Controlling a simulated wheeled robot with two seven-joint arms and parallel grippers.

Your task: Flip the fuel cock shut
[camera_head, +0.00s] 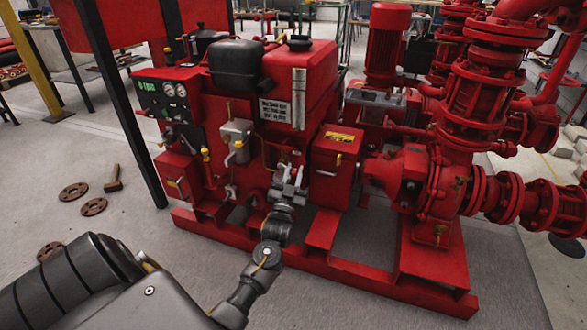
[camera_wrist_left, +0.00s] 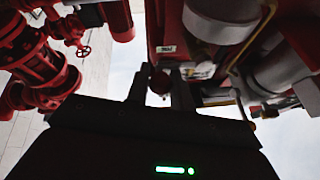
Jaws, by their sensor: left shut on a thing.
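My left gripper (camera_head: 289,182) reaches up to the front of the red pumpset, below the fuel tank (camera_head: 312,75). Its fingers are shut on a small part there, which I take for the handle of the fuel cock. The fingers hide most of it in the head view. In the left wrist view, the gripper (camera_wrist_left: 161,88) has a small dark red rounded part (camera_wrist_left: 160,82) between its two dark fingers. The image there is dark, so I cannot tell the handle's angle. My right gripper is not in view.
A red box with a yellow label (camera_head: 338,150) stands just right of the gripper. A grey box with a yellow lever (camera_head: 237,140) is to its left. Red base rails (camera_head: 335,268) run below. Round plates (camera_head: 93,207) lie on the open floor at left.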

